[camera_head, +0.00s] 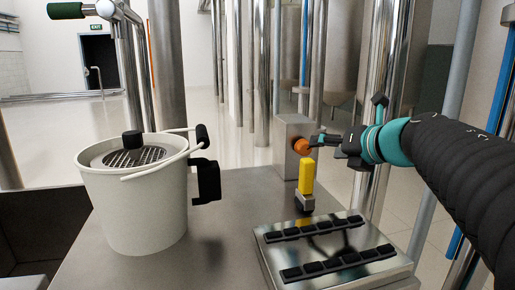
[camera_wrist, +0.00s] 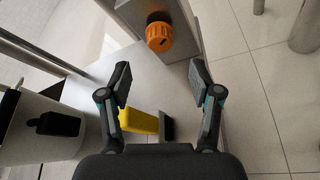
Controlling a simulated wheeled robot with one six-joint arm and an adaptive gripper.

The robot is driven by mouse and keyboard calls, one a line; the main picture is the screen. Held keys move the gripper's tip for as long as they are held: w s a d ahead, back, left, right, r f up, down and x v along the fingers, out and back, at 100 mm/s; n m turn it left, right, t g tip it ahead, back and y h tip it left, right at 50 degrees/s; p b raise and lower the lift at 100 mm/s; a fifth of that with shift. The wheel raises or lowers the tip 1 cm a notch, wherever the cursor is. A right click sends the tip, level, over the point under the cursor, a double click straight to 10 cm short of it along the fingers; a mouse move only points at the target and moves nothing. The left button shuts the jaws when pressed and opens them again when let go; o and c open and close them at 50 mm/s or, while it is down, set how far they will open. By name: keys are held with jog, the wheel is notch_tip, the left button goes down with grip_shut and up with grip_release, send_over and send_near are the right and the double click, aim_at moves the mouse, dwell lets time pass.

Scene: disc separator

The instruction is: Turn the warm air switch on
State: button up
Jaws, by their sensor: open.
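An orange round knob (camera_head: 302,146), which I take to be the warm air switch, sits on the face of a grey metal box (camera_head: 293,128) at the back of the steel table. In the wrist view the orange knob (camera_wrist: 159,37) has a dark slot-like mark and a dark collar behind it. My gripper (camera_head: 320,140) is just to the right of the knob in the head view. In the wrist view my gripper (camera_wrist: 160,79) is open and empty, with the knob ahead of and between the two fingers. A gap shows between fingertips and knob.
A yellow block-shaped handle (camera_head: 306,176) stands on the table below the knob. A white bucket (camera_head: 130,205) with a grated top stands at left. A metal plate with black pads (camera_head: 325,248) lies in front. Vertical steel pipes (camera_head: 384,70) stand behind.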

aim_at(308, 149)
jog(key=x, duration=0.9)
jog(key=shift+w+a+b, duration=0.1)
jog(key=shift+b, duration=0.25)
jog(key=c, duration=1.1)
jog(key=shift+c, duration=0.2)
jog(key=shift+m, duration=0.3)
jog(key=shift+m+y+p, duration=0.55)
jog(key=shift+m+y, duration=0.05)
jog(key=shift+m+t+y+p, duration=0.3)
jog(key=shift+m+y, duration=0.4)
jog(key=shift+m, duration=0.5)
